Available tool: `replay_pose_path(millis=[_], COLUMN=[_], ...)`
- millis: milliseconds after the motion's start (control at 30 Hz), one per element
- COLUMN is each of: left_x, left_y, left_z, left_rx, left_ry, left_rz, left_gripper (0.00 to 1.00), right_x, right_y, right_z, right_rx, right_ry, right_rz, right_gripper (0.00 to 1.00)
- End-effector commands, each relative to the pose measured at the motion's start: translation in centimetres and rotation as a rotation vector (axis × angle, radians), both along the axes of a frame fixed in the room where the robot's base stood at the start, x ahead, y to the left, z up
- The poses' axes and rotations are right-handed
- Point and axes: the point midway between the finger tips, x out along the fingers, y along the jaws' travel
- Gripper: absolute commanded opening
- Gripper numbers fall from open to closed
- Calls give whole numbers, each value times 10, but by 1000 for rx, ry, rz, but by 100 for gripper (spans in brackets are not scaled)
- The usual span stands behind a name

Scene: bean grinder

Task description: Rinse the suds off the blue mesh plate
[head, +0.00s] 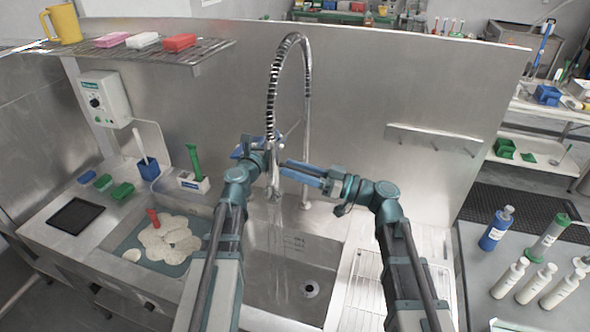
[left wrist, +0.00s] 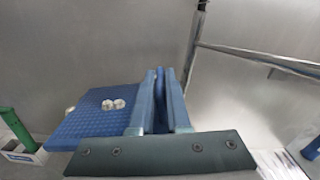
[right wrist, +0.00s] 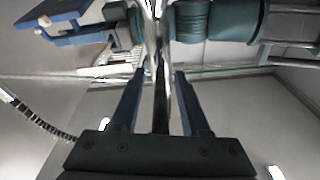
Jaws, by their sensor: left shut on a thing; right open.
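The blue mesh plate (head: 241,148) is held above the sink at the back, mostly hidden behind my left arm in the head view. In the left wrist view the plate (left wrist: 85,125) shows a few small white suds blobs (left wrist: 113,104). My left gripper (left wrist: 160,80) is shut on its edge. The plate's corner (right wrist: 65,10) also shows at the upper left of the right wrist view. The metal spray head (head: 273,172) hangs from the coiled hose beside the plate. My right gripper (head: 284,168) is open, and the spray head (right wrist: 157,50) shows between its fingers; contact cannot be told.
The sink basin (head: 285,265) below is empty, with a drain. A soapy tray (head: 122,238) with foam and a red-handled tool lies left. The faucet's coiled hose (head: 271,90) arches above the grippers. A wire rack (head: 365,285) sits right; bottles stand farther right.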

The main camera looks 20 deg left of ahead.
Motion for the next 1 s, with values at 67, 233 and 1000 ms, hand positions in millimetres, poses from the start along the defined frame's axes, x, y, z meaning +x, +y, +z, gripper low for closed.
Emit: replay_pose_path(millis=[67, 233, 1000], left_x=[0, 0, 0], left_y=[0, 0, 0], left_z=[0, -3, -18], left_rx=[0, 0, 0], left_ry=[0, 0, 0], left_rz=[0, 0, 0], left_gripper=[0, 0, 0], right_x=[0, -1, -4], right_y=[0, -13, -119], right_z=[0, -3, -18], right_rx=[0, 0, 0], right_ry=[0, 0, 0], right_rz=[0, -2, 0], right_gripper=[46, 46, 46])
